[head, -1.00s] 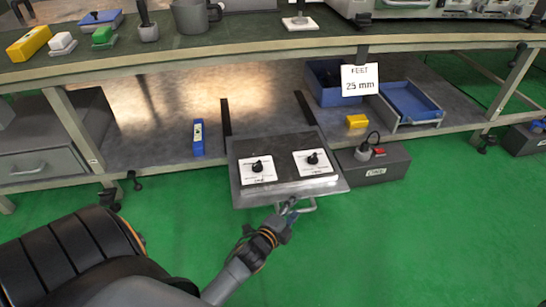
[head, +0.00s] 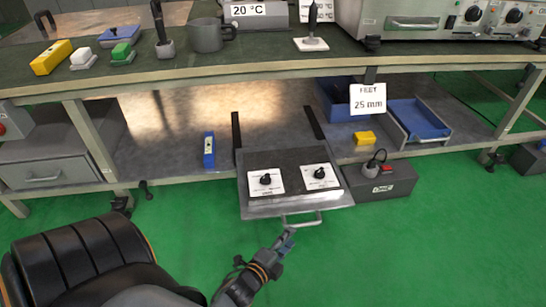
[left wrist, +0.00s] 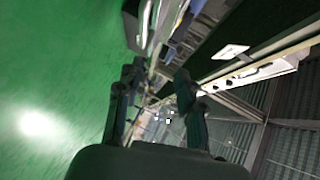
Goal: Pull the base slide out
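The base slide (head: 300,203) is a grey metal tray with a dark top, standing out past the lower shelf's front edge between two black rails. It bears two white plates with black knobs (head: 266,179). Its bar handle (head: 303,222) sticks out at the front. My left gripper (head: 288,238) is just below and in front of the handle, apart from it as far as I can tell. The left wrist view shows its two fingers (left wrist: 158,72) spread, with nothing held between them. My right gripper is out of view.
A dark box with a plug (head: 383,186) stands right beside the slide. The green floor in front is clear.

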